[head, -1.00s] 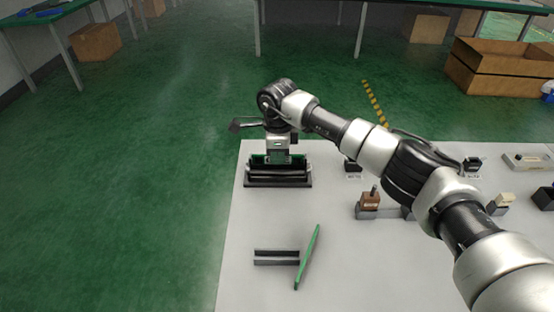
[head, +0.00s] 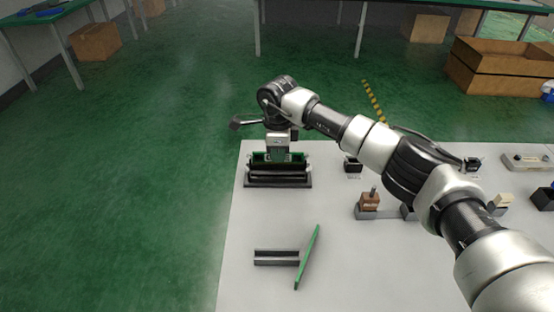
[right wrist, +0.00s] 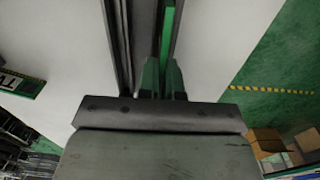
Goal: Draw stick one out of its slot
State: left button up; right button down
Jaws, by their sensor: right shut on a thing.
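A dark slotted holder (head: 278,183) stands at the back left of the grey table. A green stick (head: 258,157) shows along its top, partly hidden by my right gripper (head: 278,157). My right gripper points down over the holder's middle and is shut on this stick. In the right wrist view the green stick (right wrist: 167,38) runs along the dark rails, with the fingers (right wrist: 163,80) on it. I cannot tell how much of it is still inside the slot. My left gripper is not in view.
A fixture with a brown block (head: 369,201) stands right of the holder. Small fixtures line the table's right, partly under my right arm. Between holder and grooved block, the table is clear.

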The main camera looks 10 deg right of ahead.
jog(key=shift+r, duration=0.3)
dwell(0.4)
jog(key=shift+r+p, duration=1.2)
jog(key=shift+r, duration=0.75)
